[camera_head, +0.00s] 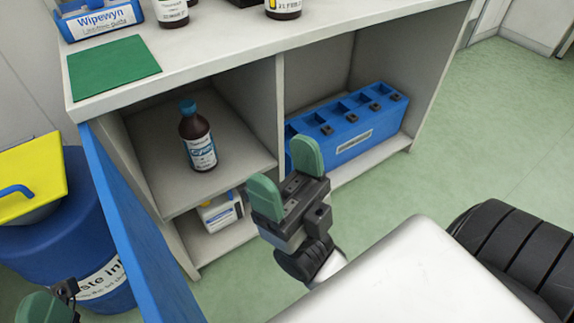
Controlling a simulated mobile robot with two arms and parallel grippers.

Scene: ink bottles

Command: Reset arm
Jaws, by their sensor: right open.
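My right gripper (286,178) is in front of the open cabinet, with its two green fingers apart and nothing between them. My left gripper (42,306) shows only in part at the bottom left corner, so its jaw state cannot be made out. A brown bottle (198,140) with a blue cap and white label stands upright on the cabinet's left shelf, apart from my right gripper. A blue rack (352,143) with several dark slots sits in the right compartment, partly behind my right gripper.
The cabinet's blue door (140,235) stands open at the left. A blue waste drum (70,225) with a yellow lid (28,165) is beside it. A green mat (112,68), a wipes box (98,20) and bottles are on the counter. A white box (219,211) lies below. Green floor (480,130) is clear at right.

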